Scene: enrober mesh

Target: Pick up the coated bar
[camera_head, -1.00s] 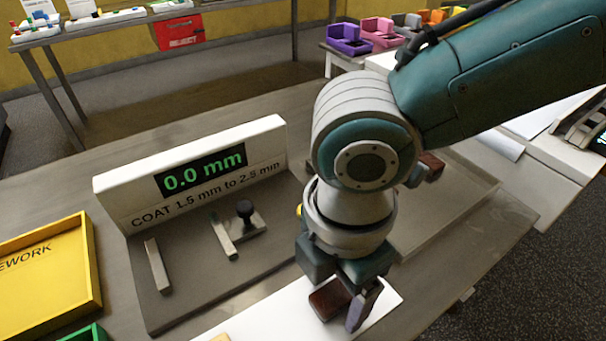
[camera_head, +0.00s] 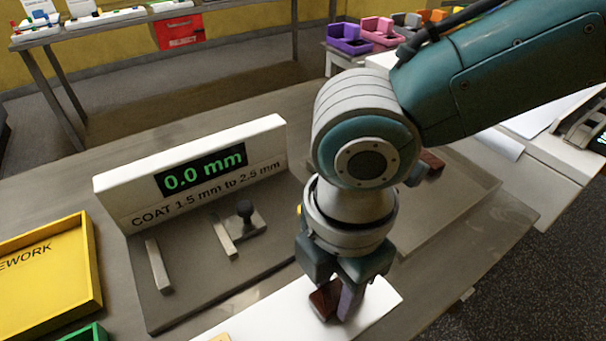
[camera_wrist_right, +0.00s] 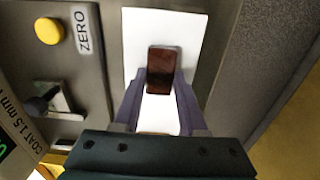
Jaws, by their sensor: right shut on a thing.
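The coated bar (camera_head: 324,298) is a small dark brown block over the white board (camera_head: 285,318). My right gripper (camera_head: 338,300) points down at it and is shut on it. In the right wrist view the bar (camera_wrist_right: 162,72) sits between the tips of the two purple-grey fingers (camera_wrist_right: 160,85), with the white board behind it. I cannot tell whether the bar touches the board. My left gripper is not in view.
A gauge with a "0.0 mm" display (camera_head: 205,170) stands to the left, with metal blocks on its base. A yellow rework tray (camera_head: 92,262) is at far left. Another brown bar (camera_head: 433,160) shows behind my right arm. A yellow ZERO button (camera_wrist_right: 48,31) is beside the board.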

